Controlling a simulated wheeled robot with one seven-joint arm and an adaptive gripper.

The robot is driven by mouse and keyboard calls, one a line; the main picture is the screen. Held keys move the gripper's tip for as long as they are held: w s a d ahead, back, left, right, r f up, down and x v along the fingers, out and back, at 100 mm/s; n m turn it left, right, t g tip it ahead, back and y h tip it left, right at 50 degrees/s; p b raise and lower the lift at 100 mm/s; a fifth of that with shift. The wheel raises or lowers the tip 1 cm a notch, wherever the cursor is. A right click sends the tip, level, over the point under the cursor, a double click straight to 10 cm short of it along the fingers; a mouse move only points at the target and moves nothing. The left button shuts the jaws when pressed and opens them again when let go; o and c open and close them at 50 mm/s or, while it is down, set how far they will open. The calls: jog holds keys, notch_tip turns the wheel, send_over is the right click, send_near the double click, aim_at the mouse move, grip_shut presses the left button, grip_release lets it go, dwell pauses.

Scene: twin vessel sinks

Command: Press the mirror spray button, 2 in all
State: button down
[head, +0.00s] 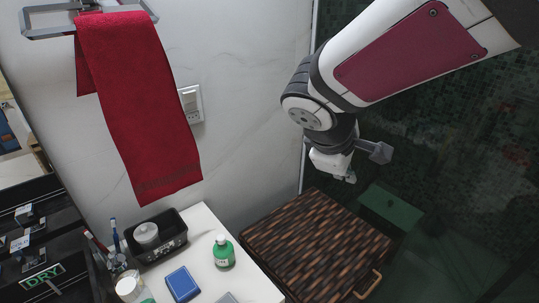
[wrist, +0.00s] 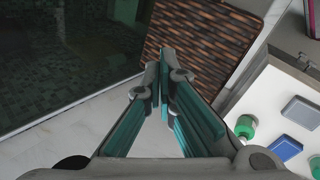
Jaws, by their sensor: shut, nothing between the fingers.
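My gripper (head: 348,177) hangs above and behind the brown woven hamper, to the right of the counter and apart from everything. In the wrist view its two teal-padded fingers (wrist: 163,58) come together at the tips, with nothing between them. A green bottle with a white top (head: 223,252) stands upright near the counter's right edge; it also shows in the wrist view (wrist: 244,127). I cannot tell whether this bottle is the mirror spray, and no spray button can be made out.
The white counter (head: 246,282) also holds a blue box (head: 183,284), a black tray (head: 180,240) with a white jar, and a cup of toothbrushes. The brown hamper (head: 310,245) stands beside it. A red towel (head: 140,110) hangs on the wall. Dark glass is at right.

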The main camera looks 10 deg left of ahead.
jog(key=w+a+f+n+t+y, duration=0.1)
jog(key=w+a+f+n, duration=0.2)
jog(key=a, duration=0.5)
jog(key=a+f+n+t, duration=0.1)
jog(key=a+f+n, duration=0.3)
jog(key=a, duration=0.3)
jog(key=n+t+y+p, duration=0.1)
jog(key=n+y, duration=0.1)
jog(key=n, duration=0.4)
send_over(223, 238)
notch_tip(223, 238, down, 7)
jog(key=shift+f, duration=0.15)
notch_tip(223, 238, down, 7)
jog(key=b, duration=0.4)
jog(key=shift+w+f+b, duration=0.1)
jog(key=shift+f+b, duration=0.1)
jog(key=shift+b, duration=0.15)
jog(key=shift+f+b, duration=0.6)
jog(key=shift+f, duration=0.1)
jog(key=shift+f+b, duration=0.2)
jog(key=shift+b, duration=0.1)
jog(key=shift+f+b, duration=0.2)
jog(key=shift+b, duration=0.1)
